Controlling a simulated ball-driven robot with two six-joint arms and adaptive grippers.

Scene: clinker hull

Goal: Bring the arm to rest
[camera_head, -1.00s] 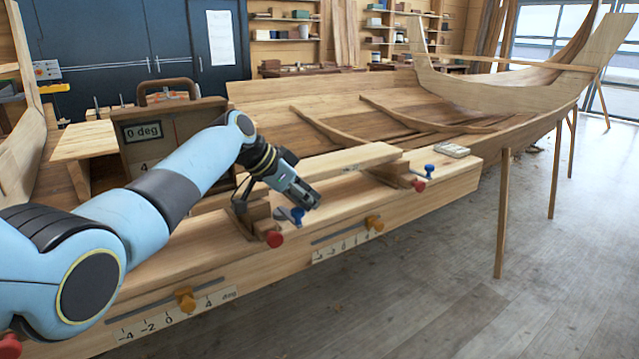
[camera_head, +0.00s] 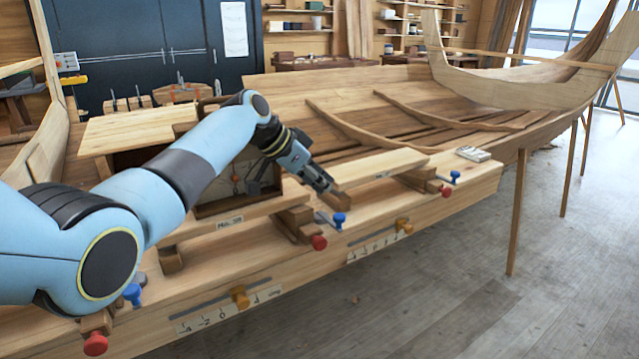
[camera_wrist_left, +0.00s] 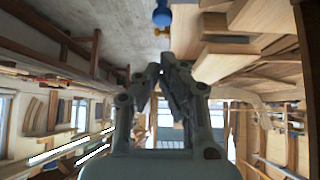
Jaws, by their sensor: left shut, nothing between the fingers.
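My left arm comes in from the left in the head view, stretched over the wooden bench. Its gripper (camera_head: 322,180) is shut and empty, above the bench near a blue knob (camera_head: 338,220) and a red knob (camera_head: 319,242). It appears apart from both. In the left wrist view the two dark fingers of the gripper (camera_wrist_left: 162,72) are close together with nothing held between them. A blue knob (camera_wrist_left: 162,14) shows beyond the fingertips. My right gripper is not in view.
The bench's front beam carries an angle scale with an orange slider (camera_head: 239,296). A wooden case (camera_head: 237,195) stands behind my forearm, partly hidden. The planked hull (camera_head: 400,120) lies behind the bench.

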